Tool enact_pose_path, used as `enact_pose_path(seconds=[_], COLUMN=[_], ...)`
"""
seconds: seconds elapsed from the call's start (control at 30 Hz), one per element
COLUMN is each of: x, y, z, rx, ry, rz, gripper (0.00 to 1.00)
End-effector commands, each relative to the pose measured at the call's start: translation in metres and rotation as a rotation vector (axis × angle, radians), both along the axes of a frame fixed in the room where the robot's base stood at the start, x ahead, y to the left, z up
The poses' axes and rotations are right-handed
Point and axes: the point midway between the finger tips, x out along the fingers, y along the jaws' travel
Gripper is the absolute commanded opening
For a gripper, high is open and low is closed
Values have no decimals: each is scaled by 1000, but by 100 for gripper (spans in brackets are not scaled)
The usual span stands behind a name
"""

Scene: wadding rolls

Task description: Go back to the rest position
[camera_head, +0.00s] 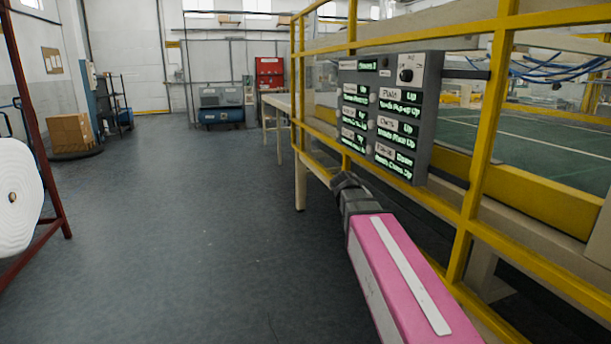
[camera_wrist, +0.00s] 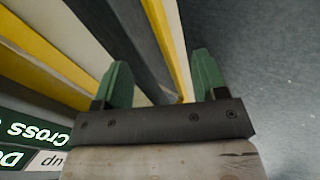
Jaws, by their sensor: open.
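My gripper (camera_wrist: 160,82) shows in the wrist view with its two green fingers spread apart and nothing between them. In the head view my gripper (camera_head: 345,181) is a small dark shape at the end of my pink arm, just below and left of the control panel (camera_head: 390,110). The panel is a grey box with lit green labels and a knob, fixed on the yellow frame. A corner of the panel (camera_wrist: 30,140) also shows at the lower left of the wrist view. Whether the gripper touches the frame cannot be told.
The yellow railing (camera_head: 470,205) of the machine runs along the right side. A white roll (camera_head: 18,197) on a red stand is at the left edge. Cardboard boxes (camera_head: 70,133) and a blue compressor (camera_head: 221,106) stand far back. The grey floor (camera_head: 190,230) in the middle is clear.

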Motion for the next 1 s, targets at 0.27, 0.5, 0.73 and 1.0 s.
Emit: enact_pose_path(seconds=[0.27,0.5,0.73,1.0], x=[-57,-112,-153,-164], y=[5,16,28,32], z=[-114,-192,-237,-249], rx=[252,473,633,683], ry=[112,191,239,250], rz=[-48,-124,-199,-226], gripper=[66,66,66,66])
